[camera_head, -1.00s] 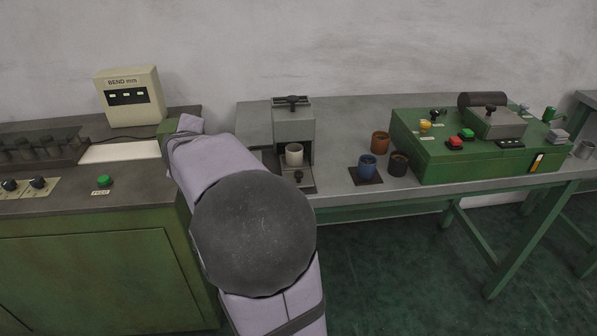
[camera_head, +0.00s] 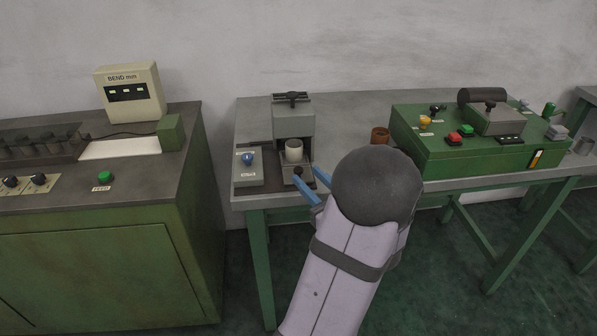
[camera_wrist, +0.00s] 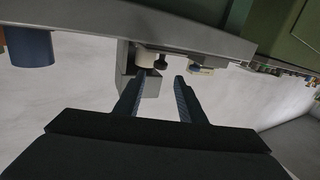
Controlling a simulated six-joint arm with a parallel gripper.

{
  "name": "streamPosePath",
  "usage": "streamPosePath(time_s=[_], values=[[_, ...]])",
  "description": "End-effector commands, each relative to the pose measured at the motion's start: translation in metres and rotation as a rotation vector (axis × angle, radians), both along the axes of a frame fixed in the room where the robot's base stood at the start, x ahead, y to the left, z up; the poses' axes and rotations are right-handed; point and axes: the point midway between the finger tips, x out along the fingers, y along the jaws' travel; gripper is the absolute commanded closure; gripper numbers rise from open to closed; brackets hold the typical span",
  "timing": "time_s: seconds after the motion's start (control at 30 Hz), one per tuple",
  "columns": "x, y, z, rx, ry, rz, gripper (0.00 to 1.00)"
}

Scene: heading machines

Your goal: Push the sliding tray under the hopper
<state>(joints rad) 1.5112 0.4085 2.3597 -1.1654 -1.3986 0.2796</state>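The grey hopper machine (camera_head: 293,121) stands upright on the bench with a dark handle on top. Its sliding tray (camera_head: 288,179) sticks out at the front, with a dark knob (camera_head: 297,171) at its near end. A white cup (camera_head: 293,150) stands on the tray, at the front of the hopper's opening; it also shows in the wrist view (camera_wrist: 146,57). My gripper (camera_head: 313,184) is open and empty, its two blue fingers just to the right and front of the knob. The fingers also show apart in the wrist view (camera_wrist: 160,88), which is upside down.
A small grey box with a blue knob (camera_head: 248,160) sits left of the tray. A brown cup (camera_head: 380,135) stands behind my wrist, and a blue cup (camera_wrist: 30,47) shows in the wrist view. A green machine (camera_head: 470,150) occupies the bench's right.

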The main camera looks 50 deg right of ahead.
Motion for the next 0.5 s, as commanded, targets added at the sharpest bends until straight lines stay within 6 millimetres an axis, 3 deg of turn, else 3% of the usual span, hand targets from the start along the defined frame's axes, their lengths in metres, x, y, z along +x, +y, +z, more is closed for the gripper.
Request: streamPosePath(time_s=[0.23, 0.5], values=[[-0.011, 0.003, -0.01, 0.054, -0.043, -0.017, 0.64], [0.008, -0.004, -0.009, 0.051, -0.042, -0.012, 0.64]])
